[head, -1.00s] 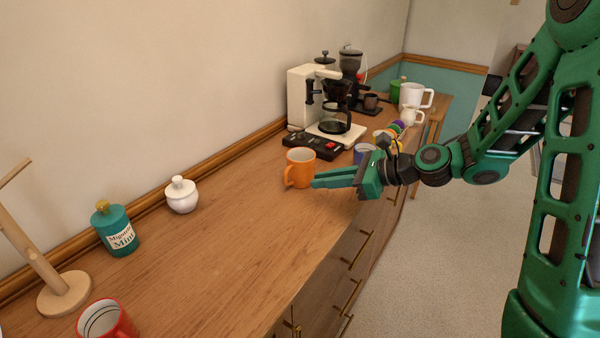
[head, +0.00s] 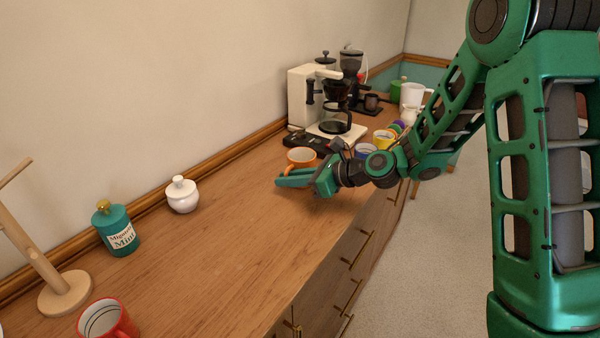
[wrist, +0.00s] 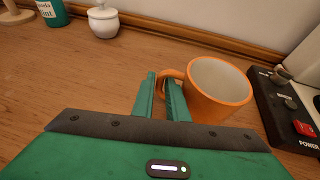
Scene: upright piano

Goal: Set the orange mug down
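The orange mug (head: 301,156) stands upright on the wooden counter, just in front of the coffee maker; its lower part is hidden behind my gripper in the head view. My gripper (head: 281,180) is low over the counter on the near side of the mug. In the wrist view the mug (wrist: 216,90) is right of my gripper (wrist: 162,90), its handle toward the fingers. The fingers are a narrow gap apart, one on each side of the handle's outer part, the right one inside the loop. I cannot tell whether they press on it.
A black power strip (wrist: 285,105) lies right beside the mug, with the white coffee maker (head: 300,97) behind it. Blue (head: 366,150) and yellow (head: 384,136) mugs stand to the right. A white sugar bowl (head: 182,196) and teal jar (head: 117,232) are left. The counter between is clear.

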